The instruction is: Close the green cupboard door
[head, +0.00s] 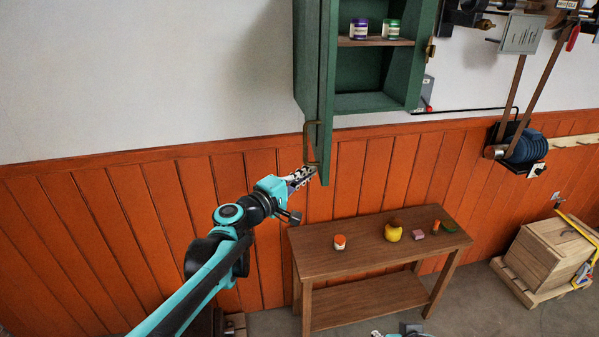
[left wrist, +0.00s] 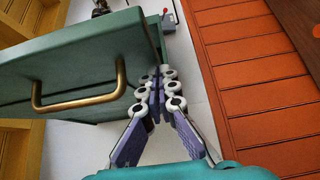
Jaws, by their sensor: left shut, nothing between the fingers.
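The green cupboard (head: 365,103) hangs on the wall, with its inside and a shelf showing. Its green door (head: 325,90) stands open on the left side, seen nearly edge-on in the head view. A brass handle (head: 306,142) is on the door's outer face and shows clearly in the left wrist view (left wrist: 78,102). My left gripper (head: 312,171) is shut and empty, close to the door's lower part below the handle. In the left wrist view its fingertips (left wrist: 163,72) are at the door's edge; I cannot tell whether they touch. Only a small part of my right gripper (head: 380,334) shows at the bottom edge.
Purple (head: 360,28) and green (head: 391,29) jars stand on the cupboard shelf. A wooden table (head: 350,260) below carries several small items. A wooden crate (head: 550,255) is at the right, below wall-mounted equipment. The wall left of the cupboard is clear.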

